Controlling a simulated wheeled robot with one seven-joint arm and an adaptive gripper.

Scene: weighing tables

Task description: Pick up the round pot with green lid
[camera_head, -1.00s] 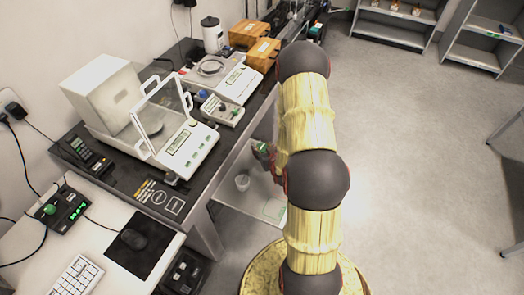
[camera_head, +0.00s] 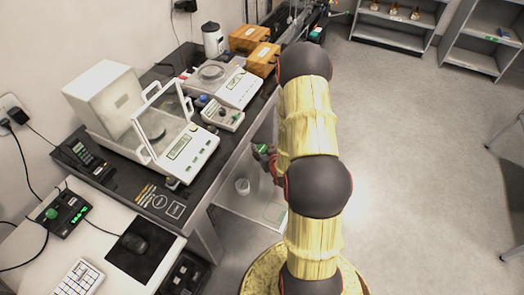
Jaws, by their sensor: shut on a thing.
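Only a small dark and reddish part of the gripper shows, because my arm covers the rest. The pot's body is mostly hidden and too small to make out clearly.
A dark bench (camera_head: 218,152) on the left carries a glass-shielded balance (camera_head: 182,147), another balance (camera_head: 234,86) and wooden boxes (camera_head: 248,37). Open floor (camera_head: 420,180) lies to the right.

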